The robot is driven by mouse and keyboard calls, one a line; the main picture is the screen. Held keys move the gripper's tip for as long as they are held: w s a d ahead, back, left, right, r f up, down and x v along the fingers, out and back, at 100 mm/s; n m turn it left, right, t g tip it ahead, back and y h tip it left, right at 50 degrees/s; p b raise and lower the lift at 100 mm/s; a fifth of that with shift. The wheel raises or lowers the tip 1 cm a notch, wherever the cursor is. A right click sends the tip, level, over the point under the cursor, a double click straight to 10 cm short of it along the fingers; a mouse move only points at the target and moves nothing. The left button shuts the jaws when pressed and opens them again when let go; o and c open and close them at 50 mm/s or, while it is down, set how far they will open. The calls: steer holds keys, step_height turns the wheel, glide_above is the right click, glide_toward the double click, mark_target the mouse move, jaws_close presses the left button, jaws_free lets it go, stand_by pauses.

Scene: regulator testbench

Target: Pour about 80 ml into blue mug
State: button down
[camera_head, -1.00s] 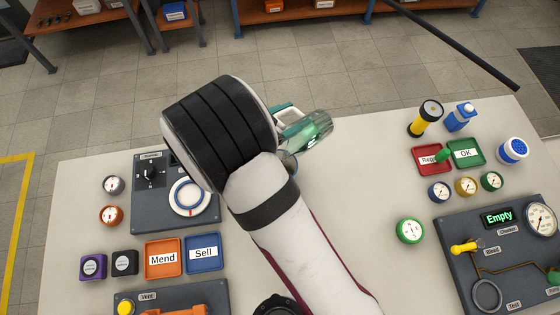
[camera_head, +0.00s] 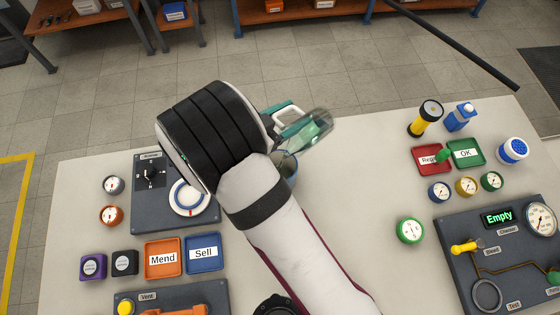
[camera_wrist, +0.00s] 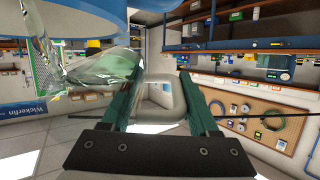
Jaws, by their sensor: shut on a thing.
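My gripper (camera_wrist: 163,90) is shut on the handle of a clear glass jug (camera_wrist: 100,72), with a green finger on each side of the handle. In the head view the jug (camera_head: 318,125) lies well tilted beyond my wrist, with greenish liquid inside. The blue mug (camera_head: 288,165) stands below the jug's lower end, mostly hidden by my arm. In the wrist view a large blue rounded surface, apparently the mug (camera_wrist: 95,18), fills the top left. A clear liquid-like shape runs between it and the jug. The mug's fill level is hidden.
A dark panel with a white-and-blue round plate (camera_head: 190,197) lies left of my wrist. Orange Mend (camera_head: 163,274) and blue Sell (camera_head: 203,267) trays are in front. Gauges, a yellow torch (camera_head: 425,118) and a test panel (camera_head: 470,260) stand right. The table right of the jug is clear.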

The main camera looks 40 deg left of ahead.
steer(key=shift+s+r+t, duration=0.1)
steer(key=shift+r+t, duration=0.05)
steer(key=shift+t, duration=0.15)
step_height(320, 180, down, 2)
steer(key=g+y, duration=0.1)
steer(key=g, duration=0.5)
stand_by(1.7)
steer(key=f+g, duration=0.1)
steer(key=w+f+g, duration=0.2)
steer(key=f+g, duration=0.1)
steer(key=shift+d+f+y, duration=0.1)
steer(key=shift+d+y, duration=0.05)
steer(key=shift+y, duration=0.25)
steer(key=shift+w+f+g, duration=0.2)
steer(key=shift+f+g, duration=0.05)
steer(key=shift+g, duration=0.25)
steer(key=shift+w+d+f+g+y, duration=0.15)
steer(key=shift+w+g+y, duration=0.1)
steer(key=shift+g, duration=0.65)
steer(key=shift+w+f+g+y, duration=0.15)
steer(key=shift+w+g, duration=0.1)
steer(key=shift+g, duration=0.65)
